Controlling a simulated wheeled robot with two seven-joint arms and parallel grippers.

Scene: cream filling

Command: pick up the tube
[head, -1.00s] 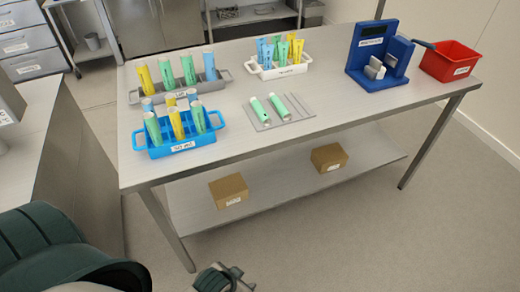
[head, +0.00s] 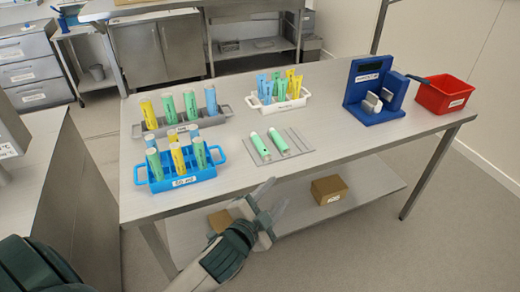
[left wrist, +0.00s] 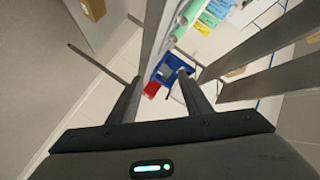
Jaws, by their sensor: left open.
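Two green tubes, a left one (head: 260,147) and a right one (head: 278,140), lie on a flat grey tray (head: 297,142) in the middle of the table. More green, yellow and blue tubes stand in a blue rack (head: 184,180), a grey rack (head: 222,112) and a white rack (head: 284,104). My left gripper (head: 268,203) is open and empty at the table's front edge, in front of the flat tray. Its two fingers also show in the left wrist view (left wrist: 156,85), with nothing between them. My right gripper is not in view.
A blue stand (head: 373,114) and a red bin (head: 445,95) occupy the table's right end. The table top (head: 340,155) is clear right of the tray. Cardboard boxes, one at the right (head: 329,189), sit on the lower shelf.

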